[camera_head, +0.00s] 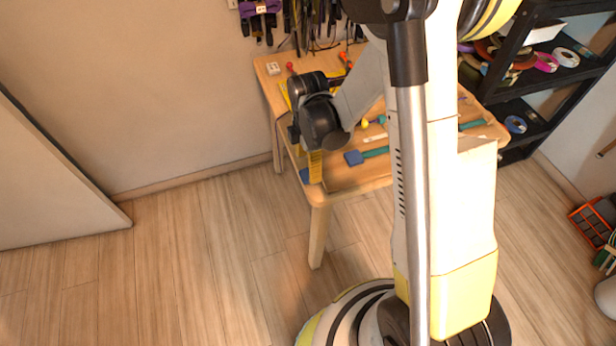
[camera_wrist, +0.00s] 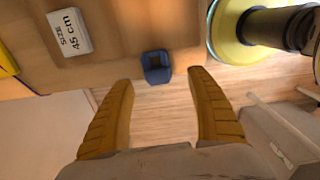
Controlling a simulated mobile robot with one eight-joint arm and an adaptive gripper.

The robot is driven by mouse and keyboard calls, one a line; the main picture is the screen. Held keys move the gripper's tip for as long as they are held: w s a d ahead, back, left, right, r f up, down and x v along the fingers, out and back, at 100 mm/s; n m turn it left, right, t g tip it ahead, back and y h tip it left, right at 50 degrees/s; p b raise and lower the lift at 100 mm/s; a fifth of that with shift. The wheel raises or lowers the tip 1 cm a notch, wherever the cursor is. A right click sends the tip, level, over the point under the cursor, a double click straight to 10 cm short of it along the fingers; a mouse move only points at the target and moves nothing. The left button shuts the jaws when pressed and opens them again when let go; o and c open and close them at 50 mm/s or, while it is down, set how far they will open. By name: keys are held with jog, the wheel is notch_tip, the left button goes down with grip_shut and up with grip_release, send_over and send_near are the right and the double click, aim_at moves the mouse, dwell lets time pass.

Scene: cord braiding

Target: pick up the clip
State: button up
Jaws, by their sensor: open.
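A small dark blue clip (camera_wrist: 157,66), squarish with a dark opening, is at the wooden table's edge in the wrist view. In the camera_head view a bit of blue (camera_head: 304,175) shows at the table's left front edge, beside my yellow finger, and seems to be the same clip. My gripper (camera_wrist: 161,79) is open with its two yellow fingers spread wide. The clip is beyond the fingertips, roughly centred between them, and nothing is held. In the camera_head view my wrist hides part of the table around my gripper (camera_head: 308,160).
The wooden table (camera_head: 377,176) holds a blue block with a teal strip (camera_head: 354,157) and other small items. A black shelf (camera_head: 520,85) with tape rolls stands at right. Floor left of the table is clear.

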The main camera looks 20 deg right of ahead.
jog(key=f+b, duration=0.1)
jog(key=f, duration=0.1)
jog(key=f+b, duration=0.2)
jog(key=f, duration=0.1)
jog(key=shift+w+d, duration=0.1)
jog(key=shift+w, duration=0.1)
jog(key=c, duration=0.9)
jog(key=shift+o, duration=0.2)
jog(key=shift+r, duration=0.2)
jog(key=shift+r+p, duration=0.35)
jog(key=shift+p, duration=0.05)
jog(key=r, duration=0.1)
jog(key=r+p, duration=0.2)
jog(key=r, duration=0.1)
jog(key=shift+s+d, duration=0.15)
jog(key=shift+d, duration=0.1)
jog(key=s+d+r+p, duration=0.4)
jog(key=s+d+r, duration=0.1)
jog(key=d, duration=0.4)
jog(key=shift+s+d+r, duration=0.3)
jog(key=shift+s+r, duration=0.05)
jog(key=shift+r, duration=0.15)
